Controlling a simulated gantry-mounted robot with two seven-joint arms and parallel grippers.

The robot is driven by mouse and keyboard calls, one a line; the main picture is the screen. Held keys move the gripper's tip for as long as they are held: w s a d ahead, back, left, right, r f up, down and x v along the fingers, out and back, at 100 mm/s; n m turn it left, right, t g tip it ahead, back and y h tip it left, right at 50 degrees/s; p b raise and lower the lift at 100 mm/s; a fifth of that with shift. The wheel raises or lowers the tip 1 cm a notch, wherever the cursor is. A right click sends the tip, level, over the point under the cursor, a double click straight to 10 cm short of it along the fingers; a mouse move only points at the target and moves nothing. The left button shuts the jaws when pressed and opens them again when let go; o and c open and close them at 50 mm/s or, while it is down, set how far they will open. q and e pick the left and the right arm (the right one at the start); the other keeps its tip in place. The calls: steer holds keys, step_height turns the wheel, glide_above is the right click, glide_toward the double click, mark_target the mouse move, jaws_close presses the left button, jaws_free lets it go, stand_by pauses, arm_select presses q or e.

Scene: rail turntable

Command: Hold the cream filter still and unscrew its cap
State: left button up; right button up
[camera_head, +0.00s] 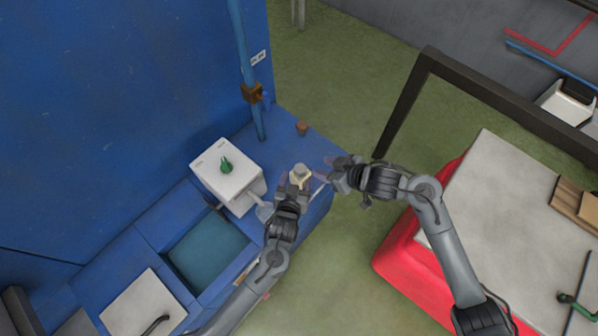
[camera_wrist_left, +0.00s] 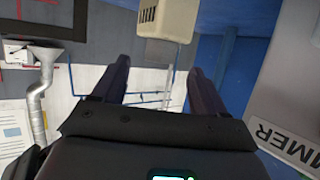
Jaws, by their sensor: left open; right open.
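The cream filter (camera_head: 299,177) stands near the front right corner of the blue machine bench, with a greyish round top that looks like its cap (camera_head: 301,168). In the left wrist view the filter (camera_wrist_left: 167,20) shows at the top edge as a cream block with slots, just past the fingertips. My left gripper (camera_head: 294,186) is open at the filter's near side; in its wrist view the fingers (camera_wrist_left: 159,68) are spread with nothing between them. My right gripper (camera_head: 330,168) is open just right of the filter, pointing at it. Contact with the filter is unclear.
A white box (camera_head: 236,185) with a green knob sits left of the filter. A small brown object (camera_head: 302,128) and a blue pole (camera_head: 245,70) stand behind. A red cart with a pale top (camera_head: 490,180) and a dark frame (camera_head: 500,105) are at right, across green floor.

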mark_target(299, 173)
arm_select(q)
steer(key=shift+x, duration=2.3)
steer(key=c, duration=1.2)
steer(key=o, duration=1.2)
